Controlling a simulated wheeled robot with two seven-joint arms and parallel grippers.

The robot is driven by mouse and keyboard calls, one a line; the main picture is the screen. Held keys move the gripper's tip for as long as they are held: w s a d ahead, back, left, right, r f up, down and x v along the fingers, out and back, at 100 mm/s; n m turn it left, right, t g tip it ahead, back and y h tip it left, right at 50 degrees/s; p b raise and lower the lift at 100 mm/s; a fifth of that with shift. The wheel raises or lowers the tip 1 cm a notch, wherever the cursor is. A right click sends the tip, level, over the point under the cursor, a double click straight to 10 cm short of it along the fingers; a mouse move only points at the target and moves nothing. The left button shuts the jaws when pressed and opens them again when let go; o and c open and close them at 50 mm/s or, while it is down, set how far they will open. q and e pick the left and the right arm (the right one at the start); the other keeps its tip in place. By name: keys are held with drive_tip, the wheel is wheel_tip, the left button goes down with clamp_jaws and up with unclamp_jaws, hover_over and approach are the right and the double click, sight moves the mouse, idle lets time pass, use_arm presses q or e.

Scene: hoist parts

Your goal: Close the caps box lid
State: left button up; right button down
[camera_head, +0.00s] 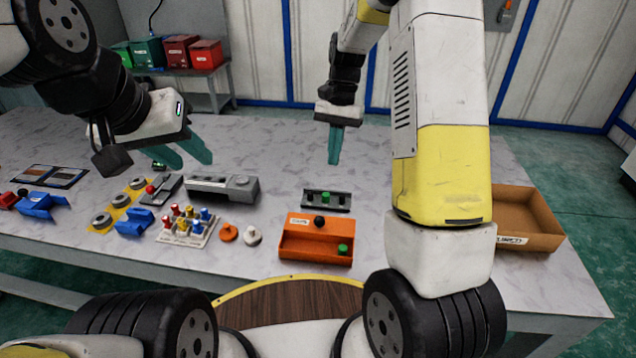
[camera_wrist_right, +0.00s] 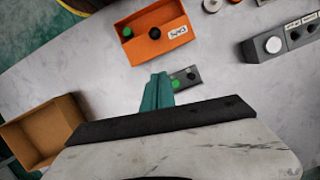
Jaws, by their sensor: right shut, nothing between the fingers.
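The orange caps box (camera_head: 290,247) sits on the table's near side, right of centre. A flat orange part with a white label and a black knob (camera_head: 319,222) covers its far side. A recess shows along its near side, with a green piece (camera_head: 343,250) at the right end. In the right wrist view the box (camera_wrist_right: 150,45) lies beyond the fingertips. My right gripper (camera_head: 334,147) is shut and empty, above the table behind the box and apart from it; its fingers also show in the right wrist view (camera_wrist_right: 157,92). My left gripper (camera_head: 184,155) is open and empty over the table's left part.
A dark block with a green button (camera_head: 326,199) lies just behind the caps box. A grey device (camera_head: 222,188), a rack of coloured pegs (camera_head: 186,226) and two small round parts lie left. An open brown box (camera_head: 525,215) stands right, beyond my right arm.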

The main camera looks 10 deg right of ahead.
sight(320, 219)
drive_tip(key=x, duration=0.4)
drive_tip(key=s+x, duration=0.1)
drive_tip(key=x, duration=0.2)
drive_tip(key=s+a+x, duration=0.1)
drive_tip(key=x, duration=0.3)
drive_tip(key=shift+s+a, duration=0.15)
drive_tip(key=shift+s+a+f, duration=0.1)
drive_tip(key=shift+s+a, duration=0.1)
drive_tip(key=shift+s, duration=0.2)
drive_tip(key=shift+s, duration=0.2)
drive_tip(key=s, duration=0.1)
drive_tip(key=s+a, duration=0.1)
drive_tip(key=s, duration=0.3)
drive_tip(key=shift+a, duration=0.3)
drive_tip(key=shift+s+a, duration=0.15)
drive_tip(key=shift+s, duration=0.5)
